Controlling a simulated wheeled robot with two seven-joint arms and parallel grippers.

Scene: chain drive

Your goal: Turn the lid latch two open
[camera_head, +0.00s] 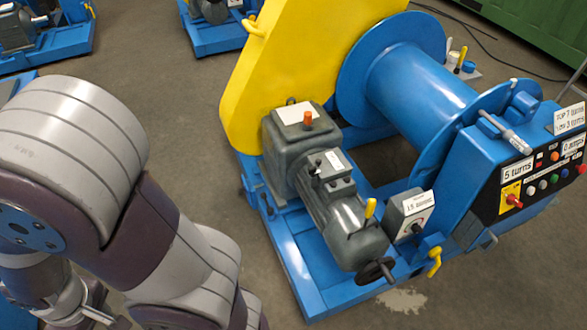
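A large yellow guard (285,65) stands upright on the blue machine, behind the grey gear motor (330,185). A small yellow handle (254,27) sticks out from the guard's left edge near the top. I cannot tell whether it is lid latch two. Another yellow lever (434,262) sits low at the machine's front, below a grey control box (411,212). No part is labelled as latch two. My arm fills the lower left, apart from the guard in the picture, and runs off the bottom edge. Neither gripper can be made out.
A blue drum (415,95) with wide flanges lies right of the guard. A blue console (540,150) with buttons and signs stands at the right. A black handwheel (377,270) juts out in front. The floor (185,150) left of the machine is clear.

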